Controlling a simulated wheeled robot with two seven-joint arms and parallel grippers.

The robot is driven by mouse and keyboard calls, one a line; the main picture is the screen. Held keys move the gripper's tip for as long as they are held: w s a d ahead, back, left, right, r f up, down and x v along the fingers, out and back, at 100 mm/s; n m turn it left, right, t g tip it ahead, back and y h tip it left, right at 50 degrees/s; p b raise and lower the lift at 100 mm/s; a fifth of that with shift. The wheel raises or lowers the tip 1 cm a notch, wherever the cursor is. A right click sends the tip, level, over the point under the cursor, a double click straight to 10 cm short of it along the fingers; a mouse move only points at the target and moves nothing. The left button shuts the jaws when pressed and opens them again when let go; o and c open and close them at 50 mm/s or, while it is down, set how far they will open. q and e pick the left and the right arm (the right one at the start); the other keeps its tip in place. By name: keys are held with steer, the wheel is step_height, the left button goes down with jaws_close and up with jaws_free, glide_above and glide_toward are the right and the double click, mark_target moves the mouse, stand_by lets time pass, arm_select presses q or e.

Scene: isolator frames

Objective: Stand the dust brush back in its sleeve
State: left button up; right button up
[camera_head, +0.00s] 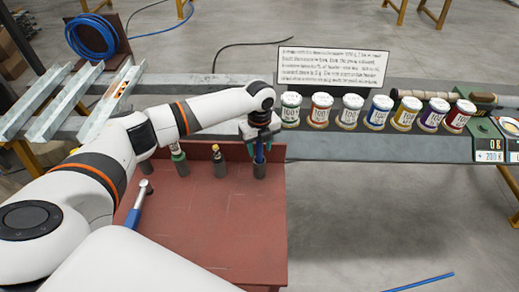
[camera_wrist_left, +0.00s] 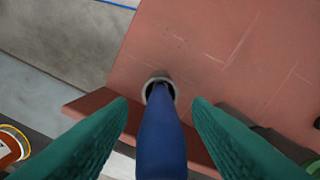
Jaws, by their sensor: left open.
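A blue-handled tool, which looks like the dust brush (camera_head: 259,154), stands in a dark round sleeve (camera_head: 259,171) at the right edge of the red board. In the left wrist view the blue handle (camera_wrist_left: 161,140) runs down into the grey-rimmed sleeve (camera_wrist_left: 151,86). Its bristles are hidden. My left gripper (camera_head: 261,138) is over it, with its green fingers (camera_wrist_left: 160,105) open on either side of the handle and a gap showing at the tips. My right gripper is not in view.
The red board (camera_head: 215,235) also holds a blue-handled tool with a grey head (camera_head: 136,210), a green-topped holder (camera_head: 180,160) and a yellow-topped one (camera_head: 218,158). Several labelled jars (camera_head: 320,110) line the grey bench behind. Metal channels (camera_head: 85,105) lie at left.

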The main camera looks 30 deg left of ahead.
arm_select(q)
step_height(320, 180, up, 10)
steer(key=shift+r+b, duration=0.2)
steer(key=shift+b, duration=0.5)
steer(key=shift+f, duration=0.1)
